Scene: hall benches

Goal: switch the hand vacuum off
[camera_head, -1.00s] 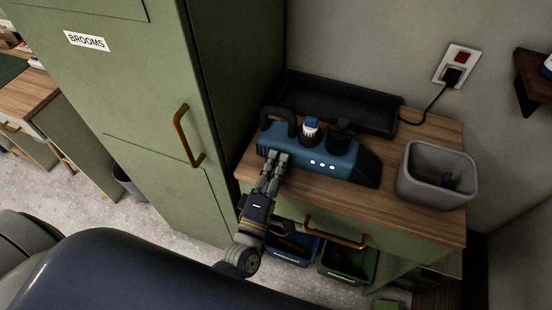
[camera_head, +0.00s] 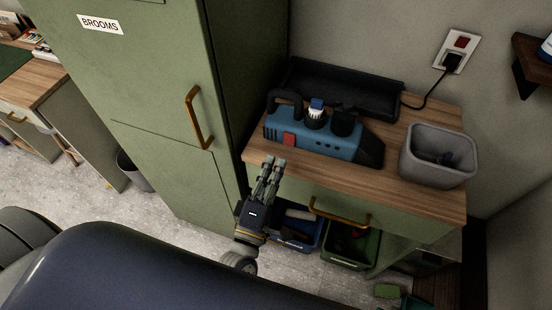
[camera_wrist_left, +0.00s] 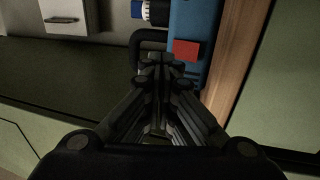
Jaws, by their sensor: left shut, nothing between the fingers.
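The blue hand vacuum (camera_head: 335,142) lies on the wooden top of the cabinet, with a black handle at its left and a dark nozzle at its right. A red switch (camera_head: 289,140) shows on its near side, and the row of small lights beside it is dark. My left gripper (camera_head: 271,162) is shut and empty, in front of the vacuum and apart from it. In the left wrist view the vacuum (camera_wrist_left: 183,70) and its red switch (camera_wrist_left: 187,50) are beyond the shut fingers (camera_wrist_left: 160,62). My right gripper is not in view.
A black tray (camera_head: 352,88) stands behind the vacuum and a grey bin (camera_head: 437,170) to its right. A wall socket (camera_head: 456,52) holds a plug with a cord. The green brooms cabinet (camera_head: 150,85) rises at the left. Blue and green crates (camera_head: 350,250) are below.

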